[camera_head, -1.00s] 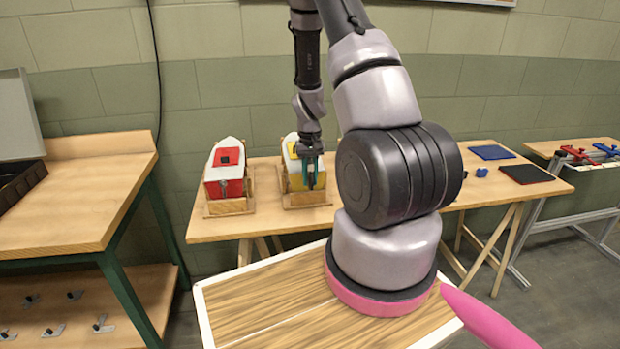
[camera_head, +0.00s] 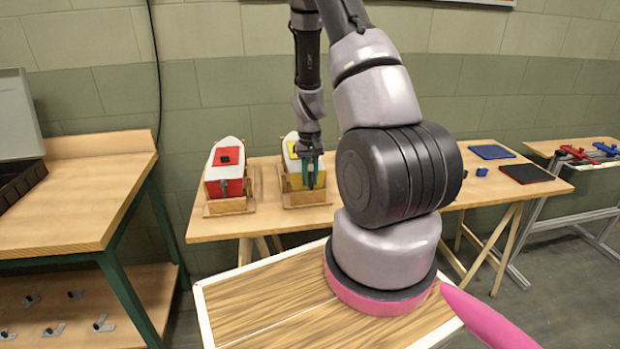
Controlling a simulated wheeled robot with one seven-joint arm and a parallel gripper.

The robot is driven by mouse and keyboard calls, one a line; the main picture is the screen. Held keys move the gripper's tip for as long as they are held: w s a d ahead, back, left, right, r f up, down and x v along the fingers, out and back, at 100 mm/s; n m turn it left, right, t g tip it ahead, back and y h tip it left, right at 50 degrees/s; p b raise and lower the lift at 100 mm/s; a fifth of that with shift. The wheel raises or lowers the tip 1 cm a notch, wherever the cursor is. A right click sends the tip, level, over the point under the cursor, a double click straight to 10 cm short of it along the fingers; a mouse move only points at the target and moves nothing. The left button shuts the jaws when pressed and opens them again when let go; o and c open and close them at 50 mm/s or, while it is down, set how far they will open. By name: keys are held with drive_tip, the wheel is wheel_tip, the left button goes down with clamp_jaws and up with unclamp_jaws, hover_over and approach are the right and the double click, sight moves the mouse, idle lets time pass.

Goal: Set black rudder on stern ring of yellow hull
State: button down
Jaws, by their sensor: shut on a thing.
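The yellow hull (camera_head: 294,181) sits in a wooden cradle on the far table, its white deck toward the wall. My gripper (camera_head: 310,172) is right at its stern, fingers pointing down. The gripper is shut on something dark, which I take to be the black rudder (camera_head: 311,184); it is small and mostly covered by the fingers. The stern ring is hidden behind the gripper, so I cannot tell whether the rudder touches it.
A red hull (camera_head: 225,185) stands in its own cradle to the left, close by.

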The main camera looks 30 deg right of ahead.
sight(310, 163)
drive_tip(key=shift+f, duration=1.3)
idle(1.5)
drive_tip(key=c, duration=0.7)
unclamp_jaws()
drive_tip(key=shift+o, duration=0.2)
drive_tip(key=shift+r, duration=0.1)
drive_tip(key=shift+r, duration=3.95)
